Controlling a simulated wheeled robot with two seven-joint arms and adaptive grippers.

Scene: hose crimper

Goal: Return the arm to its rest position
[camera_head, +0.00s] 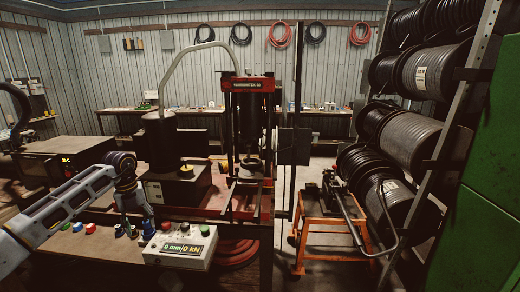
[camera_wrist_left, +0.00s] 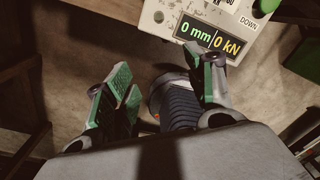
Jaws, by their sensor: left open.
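My left arm (camera_head: 75,195) comes in from the left and bends down at the wrist. My left gripper (camera_head: 132,226) points down beside the control box (camera_head: 165,258). In the left wrist view the green-padded fingers of my left gripper (camera_wrist_left: 165,82) are spread apart. A dark ribbed cylinder (camera_wrist_left: 180,105) shows between and below them; I cannot tell whether it touches them, and nothing is clearly gripped. The control box also shows in the left wrist view (camera_wrist_left: 168,14), with its display reading 0 mm and 0 kN. My right gripper is not in view.
The red press frame (camera_head: 231,130) stands in the middle behind the control box. Several coloured caps lie along the bench (camera_head: 80,245) near my left gripper. An orange stand (camera_head: 325,229) and a rack of hose reels (camera_head: 412,145) are at right.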

